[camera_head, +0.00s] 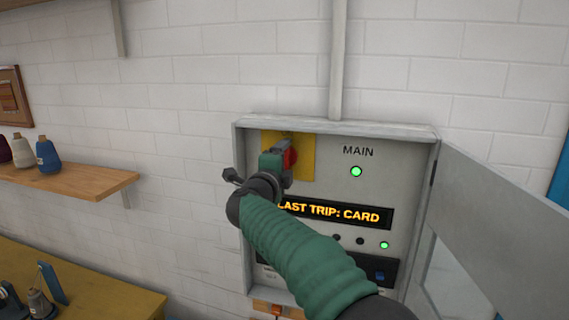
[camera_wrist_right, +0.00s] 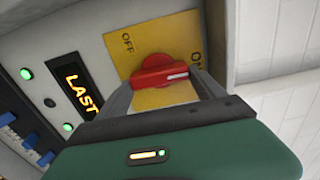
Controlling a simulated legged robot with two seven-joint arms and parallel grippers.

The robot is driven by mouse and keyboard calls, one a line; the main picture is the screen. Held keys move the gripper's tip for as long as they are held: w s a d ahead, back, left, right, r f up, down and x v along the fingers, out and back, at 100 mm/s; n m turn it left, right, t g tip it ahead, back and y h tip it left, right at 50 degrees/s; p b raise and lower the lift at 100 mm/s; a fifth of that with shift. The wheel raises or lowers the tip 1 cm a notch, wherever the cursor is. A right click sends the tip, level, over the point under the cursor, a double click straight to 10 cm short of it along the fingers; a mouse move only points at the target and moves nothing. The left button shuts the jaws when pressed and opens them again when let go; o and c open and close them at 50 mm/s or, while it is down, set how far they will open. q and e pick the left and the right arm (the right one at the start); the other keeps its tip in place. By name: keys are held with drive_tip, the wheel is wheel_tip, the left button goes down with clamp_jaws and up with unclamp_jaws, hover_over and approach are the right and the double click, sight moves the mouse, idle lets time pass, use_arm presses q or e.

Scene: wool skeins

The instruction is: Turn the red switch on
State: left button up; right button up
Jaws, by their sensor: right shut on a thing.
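The red switch (camera_head: 290,158) is a rotary knob on a yellow plate (camera_head: 306,165) at the upper left of an open grey electrical box. In the right wrist view the red knob (camera_wrist_right: 162,72) shows large, with its white mark pointing right toward the partly hidden "ON" label, and "OFF" is printed at its upper left. My right gripper (camera_head: 284,155) is at the knob, its two fingers (camera_wrist_right: 160,88) on either side of it, shut on it. The fingertips are partly hidden by the knob. My left gripper is not in view.
The grey box (camera_head: 421,200) has its door (camera_head: 480,215) swung open to the right. Its panel has a lit green lamp (camera_head: 356,171) under "MAIN" and a display (camera_head: 345,214) reading "LAST TRIP: CARD". A wooden shelf (camera_head: 90,181) with wool cones is at left, above a yellow table (camera_head: 100,290).

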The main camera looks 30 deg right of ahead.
drive_tip(key=shift+r, duration=0.25)
drive_tip(key=o, duration=1.1)
drive_tip(key=shift+o, duration=1.2)
drive_tip(key=shift+w+f, duration=0.2)
drive_tip(key=shift+w+d+f, duration=0.15)
drive_tip(key=shift+w, duration=0.05)
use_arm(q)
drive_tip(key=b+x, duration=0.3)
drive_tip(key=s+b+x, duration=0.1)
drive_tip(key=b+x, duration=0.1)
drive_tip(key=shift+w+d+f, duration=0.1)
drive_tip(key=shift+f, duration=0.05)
use_arm(e)
drive_tip(key=v, duration=1.6)
drive_tip(key=shift+s+a+f, duration=0.1)
drive_tip(key=shift+s+a, duration=0.15)
drive_tip(key=shift+a, duration=0.05)
